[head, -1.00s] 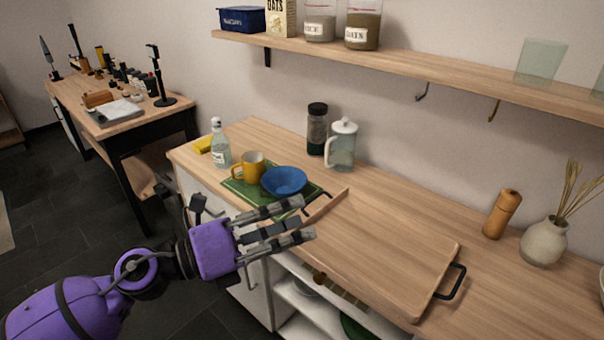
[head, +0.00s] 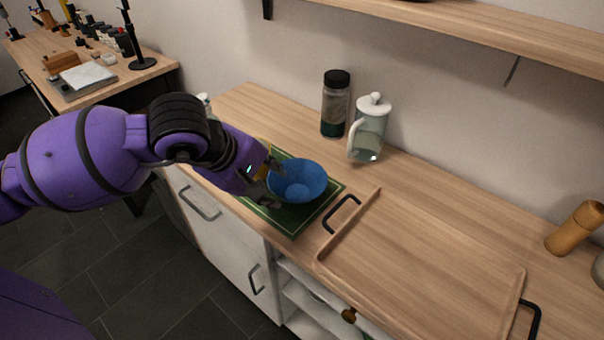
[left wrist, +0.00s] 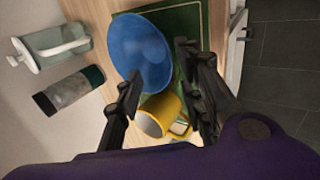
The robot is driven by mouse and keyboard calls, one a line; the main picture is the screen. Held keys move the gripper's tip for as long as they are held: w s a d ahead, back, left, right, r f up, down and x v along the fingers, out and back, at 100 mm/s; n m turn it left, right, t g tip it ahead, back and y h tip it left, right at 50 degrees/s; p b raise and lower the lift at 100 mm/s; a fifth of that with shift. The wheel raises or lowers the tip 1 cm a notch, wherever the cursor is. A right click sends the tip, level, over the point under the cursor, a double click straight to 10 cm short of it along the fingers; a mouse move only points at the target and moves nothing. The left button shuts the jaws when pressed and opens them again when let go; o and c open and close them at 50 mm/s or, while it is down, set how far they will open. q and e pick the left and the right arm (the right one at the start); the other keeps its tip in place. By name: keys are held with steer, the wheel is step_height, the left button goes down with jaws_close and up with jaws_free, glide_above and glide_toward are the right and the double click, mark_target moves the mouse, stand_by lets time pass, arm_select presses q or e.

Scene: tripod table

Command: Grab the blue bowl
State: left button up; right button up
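The blue bowl (head: 298,181) sits upright on a green mat (head: 293,227) on the wooden counter. My left gripper (head: 267,181) is at the bowl's left side in the head view, with its fingers partly hidden by the wrist. In the left wrist view my left gripper (left wrist: 158,62) has its fingers spread apart, with the blue bowl (left wrist: 140,48) at and beyond the fingertips. I cannot tell whether a finger touches the rim. My right gripper is out of view.
A yellow mug (left wrist: 160,114) is close to the left fingers, mostly hidden in the head view. A dark-lidded jar (head: 335,105) and a glass pitcher (head: 369,130) stand behind the bowl. A wooden tray (head: 420,262) lies to the right. A shelf (head: 480,30) hangs above.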

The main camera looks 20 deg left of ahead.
mark_target(283, 193)
arm_select(q)
steer(key=f, duration=0.1)
steer(key=d+f, duration=0.1)
steer(key=shift+w+f, duration=0.2)
steer(key=shift+f, duration=0.1)
steer(key=x, duration=0.3)
steer(key=shift+w+a+f+p, duration=0.1)
steer(key=shift+w+f+p, duration=0.15)
steer(key=shift+w+p, duration=0.15)
steer(key=shift+w+f, duration=0.2)
steer(key=shift+f, duration=0.2)
jaws_close()
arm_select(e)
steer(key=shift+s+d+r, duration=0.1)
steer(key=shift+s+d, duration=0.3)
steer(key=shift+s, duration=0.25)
